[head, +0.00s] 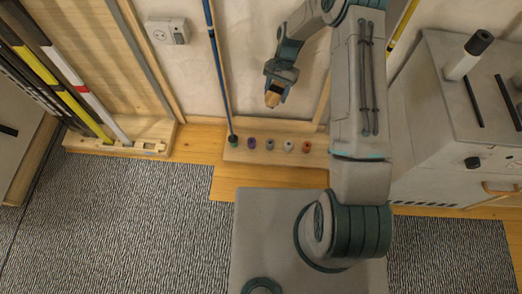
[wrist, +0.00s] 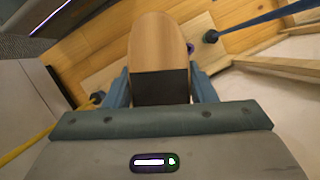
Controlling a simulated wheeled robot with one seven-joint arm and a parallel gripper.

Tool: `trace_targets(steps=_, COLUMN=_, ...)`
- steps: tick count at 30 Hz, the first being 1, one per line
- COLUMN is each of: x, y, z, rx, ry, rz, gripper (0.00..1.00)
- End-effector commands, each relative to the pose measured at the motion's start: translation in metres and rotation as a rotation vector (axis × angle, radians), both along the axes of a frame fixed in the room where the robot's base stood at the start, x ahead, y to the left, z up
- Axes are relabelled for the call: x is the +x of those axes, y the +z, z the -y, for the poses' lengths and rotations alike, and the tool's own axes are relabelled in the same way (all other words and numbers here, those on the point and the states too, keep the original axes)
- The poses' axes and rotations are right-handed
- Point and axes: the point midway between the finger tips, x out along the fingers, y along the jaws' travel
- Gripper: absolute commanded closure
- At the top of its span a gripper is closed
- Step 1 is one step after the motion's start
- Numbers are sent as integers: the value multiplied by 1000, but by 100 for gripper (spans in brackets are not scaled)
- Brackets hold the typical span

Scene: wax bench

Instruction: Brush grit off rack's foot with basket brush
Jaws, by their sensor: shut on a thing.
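My gripper (head: 277,88) is shut on a wooden-bodied piece, which I take to be the basket brush (head: 272,100). In the wrist view the brush (wrist: 158,42) is a rounded tan block with a dark part (wrist: 160,88) between the fingers. Its bristles cannot be made out. The pole rack's foot (head: 260,156) is a pale wooden board on the floor by the wall, with a row of several coloured pieces. My gripper holds the brush above this board, apart from it. Grit cannot be made out on the board.
A blue pole (head: 217,70) stands at the board's left end. A ski rack (head: 155,132) with skis is at the left. A grey cabinet (head: 430,140) stands at the right. A yellow pole (head: 403,25) is beside my arm. A patterned mat (head: 130,220) covers the front floor.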

Motion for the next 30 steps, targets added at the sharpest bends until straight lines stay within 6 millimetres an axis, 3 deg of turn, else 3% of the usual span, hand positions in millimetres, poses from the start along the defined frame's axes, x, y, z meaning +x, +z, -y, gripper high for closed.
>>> trace_targets(steps=1, x=-3, y=-36, z=-10, rx=-2, ry=-47, rz=-8, gripper=71)
trace_targets(steps=9, x=-22, y=-191, z=-45, rx=-5, ry=-369, rz=-7, gripper=71)
trace_targets(steps=15, x=-46, y=-281, z=-51, rx=-3, ry=-553, rz=-6, gripper=71)
trace_targets(steps=18, x=-55, y=-308, z=-50, rx=-1, ry=-605, rz=-3, gripper=71)
trace_targets(steps=21, x=-61, y=-322, z=-50, rx=0, ry=-634, rz=-1, gripper=71)
trace_targets(steps=30, x=-63, y=-340, z=-50, rx=2, ry=-646, rz=1, gripper=71)
